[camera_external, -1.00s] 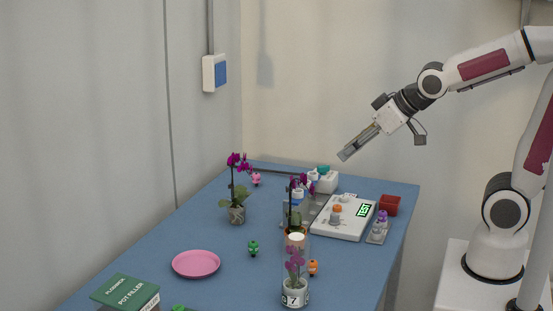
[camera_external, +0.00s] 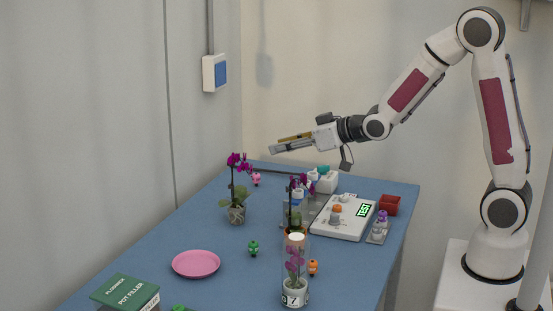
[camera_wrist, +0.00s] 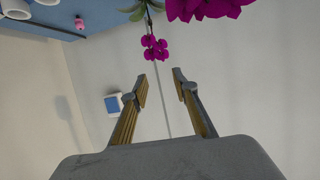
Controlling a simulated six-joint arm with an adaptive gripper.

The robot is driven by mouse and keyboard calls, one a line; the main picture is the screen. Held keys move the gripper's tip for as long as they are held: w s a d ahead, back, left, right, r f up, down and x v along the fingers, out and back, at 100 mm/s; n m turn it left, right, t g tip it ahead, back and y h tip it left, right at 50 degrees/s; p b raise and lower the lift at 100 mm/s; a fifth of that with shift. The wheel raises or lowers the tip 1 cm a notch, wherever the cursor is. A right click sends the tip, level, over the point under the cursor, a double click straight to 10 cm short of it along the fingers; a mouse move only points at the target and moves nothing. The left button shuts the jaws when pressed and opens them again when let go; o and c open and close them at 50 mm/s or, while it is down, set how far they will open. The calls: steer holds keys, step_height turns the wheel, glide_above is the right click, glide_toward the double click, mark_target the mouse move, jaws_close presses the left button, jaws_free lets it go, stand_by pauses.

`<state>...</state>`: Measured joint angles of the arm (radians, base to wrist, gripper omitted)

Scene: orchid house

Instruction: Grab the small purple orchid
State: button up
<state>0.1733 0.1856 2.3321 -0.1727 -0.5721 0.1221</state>
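Three purple orchids stand on the blue table in the external view. One is at the back left (camera_external: 237,163) in a glass-like pot. One is in the middle (camera_external: 302,184) in a brown pot. The front one (camera_external: 294,258) has paler purple flowers and a white pot marked 7; it looks the shortest. My gripper (camera_external: 280,144) is open and empty, above the table's far end, higher than all the orchids. In the wrist view my gripper (camera_wrist: 163,80) shows two spread fingers. A small magenta flower cluster (camera_wrist: 155,48) and a larger magenta bloom (camera_wrist: 205,8) lie beyond them; I cannot tell which plants.
A pink plate (camera_external: 196,264) and a green pot filler box (camera_external: 126,292) are at the front left. A white scale-like device (camera_external: 342,218), a red box (camera_external: 390,204) and small bottles crowd the right. Small figures stand between. A wall is close along the left.

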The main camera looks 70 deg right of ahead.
steer(key=w+d+f+t+y, duration=0.1)
steer(key=w+d+f+t, duration=0.1)
steer(key=w+f+t, duration=0.2)
steer(key=shift+w+d+f+m, duration=0.35)
steer(key=shift+w+f, duration=0.7)
steer(key=shift+f, duration=0.6)
steer(key=shift+w, duration=1.3)
